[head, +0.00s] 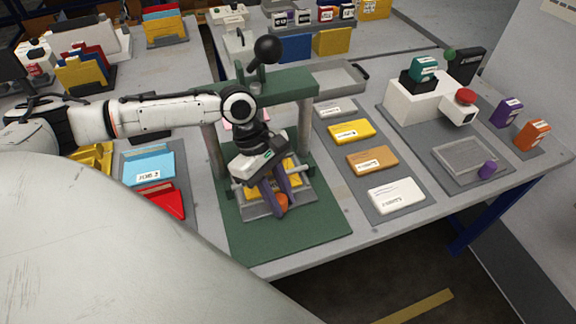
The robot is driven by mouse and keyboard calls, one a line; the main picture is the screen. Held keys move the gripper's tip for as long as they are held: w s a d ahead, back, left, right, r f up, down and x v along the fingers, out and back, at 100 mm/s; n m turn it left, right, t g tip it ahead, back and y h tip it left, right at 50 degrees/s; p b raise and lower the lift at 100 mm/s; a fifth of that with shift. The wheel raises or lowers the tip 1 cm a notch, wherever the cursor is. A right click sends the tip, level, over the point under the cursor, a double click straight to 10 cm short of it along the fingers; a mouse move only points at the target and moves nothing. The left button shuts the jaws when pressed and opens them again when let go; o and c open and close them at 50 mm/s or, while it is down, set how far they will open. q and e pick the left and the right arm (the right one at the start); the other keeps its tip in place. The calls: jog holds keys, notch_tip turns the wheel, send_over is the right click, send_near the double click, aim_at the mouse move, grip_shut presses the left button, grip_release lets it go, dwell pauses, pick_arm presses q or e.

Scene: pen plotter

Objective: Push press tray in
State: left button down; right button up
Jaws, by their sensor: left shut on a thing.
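The press has a green frame (276,89) with a black ball-ended lever (267,50). It stands on a green base (247,239). The grey press tray (311,200) lies low on the base, with yellow material on it, and sticks out toward the front. My left gripper (280,200) reaches down over the tray from the left. It is shut on the orange tray handle (282,204) at the front edge. My wrist hides part of the tray and the space under the press. My right gripper is out of view.
Left of the press are a blue folder (149,166) and a red folder (166,201). On the right, a mat carries several cards, including a white one (396,195). A white machine with a red button (465,96) stands farther right. The front of the green base is clear.

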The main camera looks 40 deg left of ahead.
pick_arm(q)
jog(key=c, duration=1.5)
grip_release()
jog(key=shift+o, duration=0.2)
jog(key=shift+r, duration=0.1)
jog(key=v, duration=1)
jog(key=shift+r, duration=0.1)
